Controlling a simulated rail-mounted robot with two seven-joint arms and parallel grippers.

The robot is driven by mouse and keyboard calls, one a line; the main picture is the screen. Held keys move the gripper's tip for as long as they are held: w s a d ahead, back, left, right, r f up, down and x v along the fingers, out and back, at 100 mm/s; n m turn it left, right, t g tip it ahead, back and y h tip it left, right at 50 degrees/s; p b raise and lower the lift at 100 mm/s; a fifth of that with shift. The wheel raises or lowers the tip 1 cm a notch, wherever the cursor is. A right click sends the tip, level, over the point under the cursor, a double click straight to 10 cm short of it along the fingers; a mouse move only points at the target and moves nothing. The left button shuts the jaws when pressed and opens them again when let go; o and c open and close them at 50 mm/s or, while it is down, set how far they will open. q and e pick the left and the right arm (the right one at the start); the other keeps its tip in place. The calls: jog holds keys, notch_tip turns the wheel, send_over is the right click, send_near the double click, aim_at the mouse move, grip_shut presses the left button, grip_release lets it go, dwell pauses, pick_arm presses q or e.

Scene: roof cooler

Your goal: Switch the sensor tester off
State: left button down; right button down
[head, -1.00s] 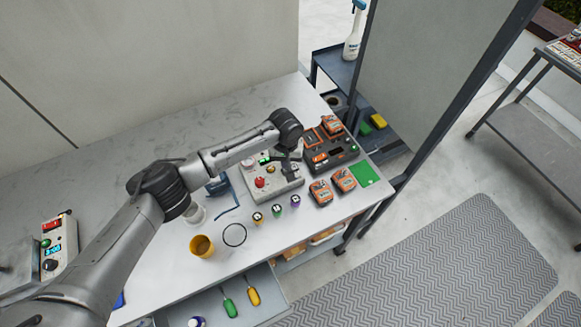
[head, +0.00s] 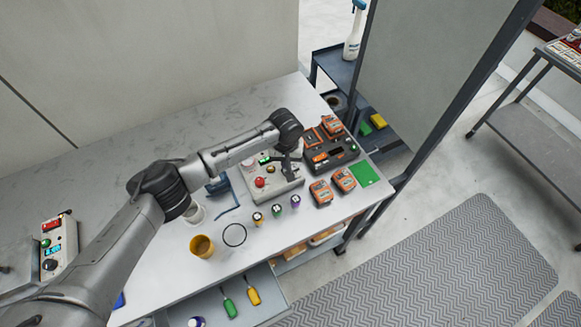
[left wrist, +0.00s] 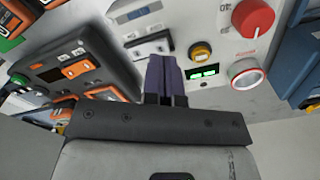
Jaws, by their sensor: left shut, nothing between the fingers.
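A light grey control box (head: 258,194), which I take to be the sensor tester, stands on the bench; its label is too small to read. Its red knob (head: 259,182) is at the front left in the head view. In the left wrist view its panel shows the red knob (left wrist: 253,17), a yellow button (left wrist: 201,52), a lit green display (left wrist: 204,73) and a round red-rimmed control (left wrist: 246,75). My left gripper (head: 290,173) is shut and empty over the box's right part. Its purple fingertips (left wrist: 165,75) hide part of the panel; contact cannot be told.
A dark dock (head: 338,158) with orange units stands right of the box. Two orange units (head: 321,192), a green mat (head: 364,174), several small bottles (head: 277,210) and a yellow cup (head: 202,246) are nearby. Another switch box (head: 58,247) stands far left. An open drawer (head: 265,314) juts out in front.

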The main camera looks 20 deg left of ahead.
pick_arm(q)
jog(key=shift+f, duration=0.45)
jog(key=shift+f+b, duration=0.35)
jog(key=shift+f, duration=0.4)
dwell(0.5)
jog(key=shift+r+p, duration=0.9)
jog(key=shift+p, duration=0.15)
notch_tip(320, 180, up, 5)
jog(key=p, duration=0.6)
jog(key=shift+r, duration=0.15)
